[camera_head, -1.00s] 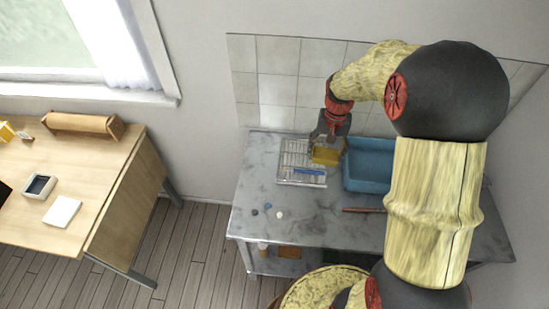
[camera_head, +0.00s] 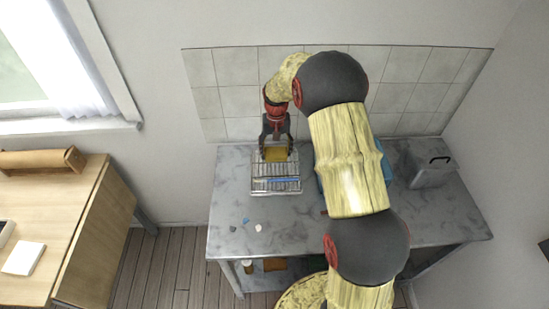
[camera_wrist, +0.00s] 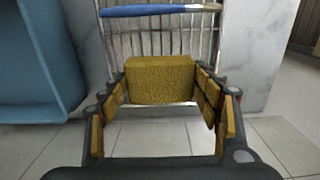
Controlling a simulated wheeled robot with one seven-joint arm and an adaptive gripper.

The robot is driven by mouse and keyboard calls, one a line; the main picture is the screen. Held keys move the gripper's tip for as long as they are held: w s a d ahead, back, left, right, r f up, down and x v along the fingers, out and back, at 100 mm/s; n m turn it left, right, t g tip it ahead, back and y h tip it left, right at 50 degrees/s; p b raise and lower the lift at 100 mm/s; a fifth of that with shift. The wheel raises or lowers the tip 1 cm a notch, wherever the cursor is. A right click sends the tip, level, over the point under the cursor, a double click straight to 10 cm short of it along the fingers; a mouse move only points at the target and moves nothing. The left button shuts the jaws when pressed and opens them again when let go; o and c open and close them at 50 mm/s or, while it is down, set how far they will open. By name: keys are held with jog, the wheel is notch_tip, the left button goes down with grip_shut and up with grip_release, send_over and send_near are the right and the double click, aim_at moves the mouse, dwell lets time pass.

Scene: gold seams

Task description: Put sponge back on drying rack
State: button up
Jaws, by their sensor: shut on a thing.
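The yellow sponge (camera_head: 275,154) is at the back end of the wire drying rack (camera_head: 262,187) on the grey table. In the wrist view the sponge (camera_wrist: 160,80) sits between the fingers of my gripper (camera_wrist: 163,105), over the wires of the rack (camera_wrist: 150,44). My gripper (camera_head: 275,148) points down and is shut on the sponge. I cannot tell whether the sponge touches the wires. A blue-handled brush (camera_head: 276,181) lies across the rack; its blue handle also shows in the wrist view (camera_wrist: 150,10).
A blue basin (camera_wrist: 40,65) stands beside the rack, mostly hidden by my arm in the head view. A grey box with a dark handle (camera_head: 432,165) is at the right. Small pebbles (camera_head: 258,228) lie in front of the rack. The tiled wall (camera_head: 235,100) is close behind.

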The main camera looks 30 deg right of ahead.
aim_at(275, 156)
jog(key=shift+w+f, duration=0.6)
jog(key=shift+f, duration=0.1)
jog(key=shift+f+b, duration=0.35)
jog(key=shift+f, duration=1.1)
jog(key=shift+f, duration=0.15)
jog(key=o, duration=1.2)
jog(key=shift+c, duration=0.2)
jog(key=shift+o, duration=0.2)
